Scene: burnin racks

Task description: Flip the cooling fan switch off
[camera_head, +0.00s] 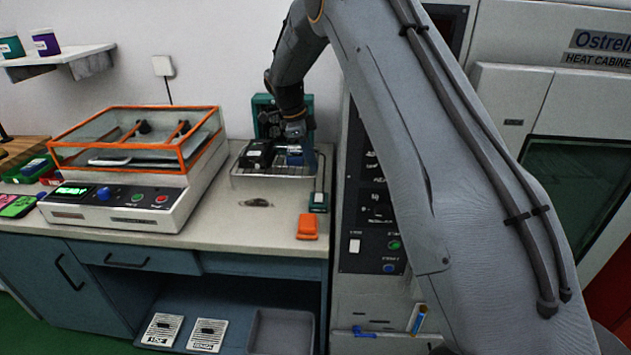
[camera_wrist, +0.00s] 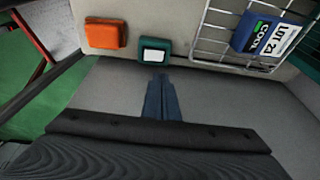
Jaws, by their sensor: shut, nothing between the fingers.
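The cooling fan switch is most likely the small teal box (camera_wrist: 143,56) with a white rocker face, near the middle top of the wrist view. I cannot tell which way the rocker is tipped. My gripper (camera_wrist: 159,78) is shut and empty, its blue fingertips pointing toward the switch box and appearing apart from it. In the head view my wrist hangs over the wire rack (camera_head: 236,180). A teal unit (camera_head: 264,108), possibly the fan, stands behind it, partly hidden.
An orange block (camera_head: 307,228) lies beside the switch box. An orange-framed clear-lidded machine (camera_head: 120,205) stands to the left. A dark control panel (camera_head: 368,262) is right of the bench.

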